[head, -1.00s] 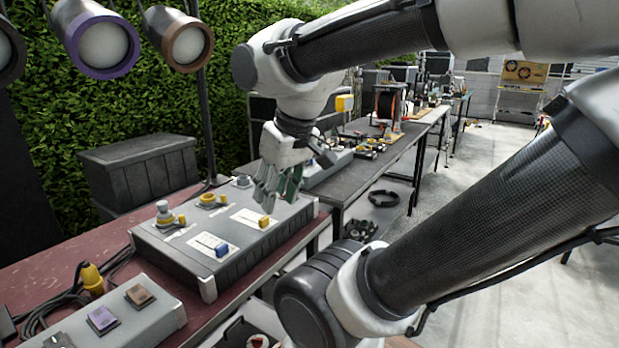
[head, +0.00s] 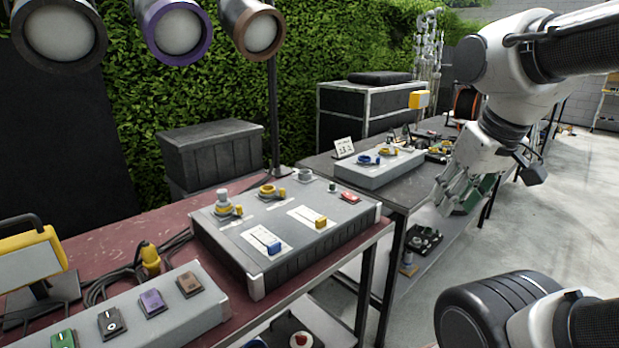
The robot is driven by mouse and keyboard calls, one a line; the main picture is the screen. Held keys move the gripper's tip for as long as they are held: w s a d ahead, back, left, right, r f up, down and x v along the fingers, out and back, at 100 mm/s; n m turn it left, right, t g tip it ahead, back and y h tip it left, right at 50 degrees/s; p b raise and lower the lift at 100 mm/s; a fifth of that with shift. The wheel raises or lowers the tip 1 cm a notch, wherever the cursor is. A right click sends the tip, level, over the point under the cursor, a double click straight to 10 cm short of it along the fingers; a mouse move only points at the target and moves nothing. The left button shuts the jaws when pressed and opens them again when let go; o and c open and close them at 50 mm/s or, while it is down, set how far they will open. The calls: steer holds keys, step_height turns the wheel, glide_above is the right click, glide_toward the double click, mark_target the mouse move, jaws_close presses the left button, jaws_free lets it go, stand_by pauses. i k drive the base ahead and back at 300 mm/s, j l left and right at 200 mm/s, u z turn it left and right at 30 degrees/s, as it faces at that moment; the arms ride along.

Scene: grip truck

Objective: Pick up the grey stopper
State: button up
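A light grey stopper (head: 223,198) stands upright at a yellow ring on the left of the grey panel box (head: 330,255). A second small grey round piece (head: 305,175) sits near the back of that box; I cannot tell if it is a stopper or a socket. My gripper (head: 452,205) hangs right of the box, apart from both pieces. Its fingers look spread. A green patch (head: 478,197) shows beside the fingers; I cannot tell what it belongs to.
A blue switch (head: 274,248) and a yellow switch (head: 321,222) sit on the box's front half. A box with blue and yellow rings (head: 380,170) stands on the dark table behind. A button box (head: 150,310) and yellow lamp (head: 30,255) are at the left.

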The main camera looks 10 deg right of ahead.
mark_target(222, 195)
steer(key=i+u, duration=0.15)
steer(key=u, duration=0.2)
steer(key=i+u, duration=0.1)
steer(key=u, duration=0.2)
steer(key=i+u, duration=0.15)
steer(key=u, duration=0.2)
